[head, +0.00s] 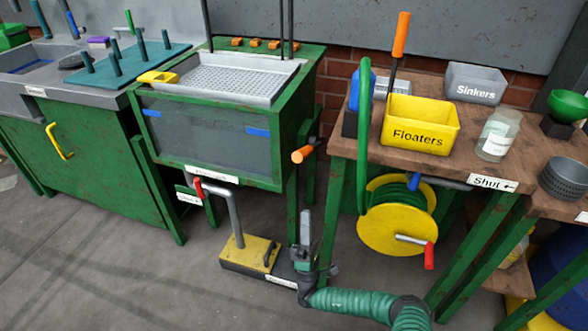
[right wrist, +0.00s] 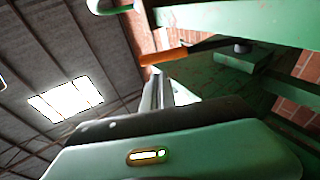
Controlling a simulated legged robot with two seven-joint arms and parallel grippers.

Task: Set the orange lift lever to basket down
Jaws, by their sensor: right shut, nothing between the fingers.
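The orange lift lever (head: 302,155) sticks out from the right side of the green tank (head: 215,182), its orange grip pointing left and a little down from its pivot. In the right wrist view the orange grip (right wrist: 163,56) and its dark shaft show beyond the gripper, beside green framework. My right gripper (head: 305,228) is shut and empty, pointing up, below the lever and apart from it in the head view. It also shows in the right wrist view (right wrist: 158,92), partly hidden by its own housing. My left gripper is not in view.
A yellow hose reel (head: 385,232) hangs at the right under a wooden bench (head: 345,145). A yellow Floaters bin (head: 422,125) stands on the bench.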

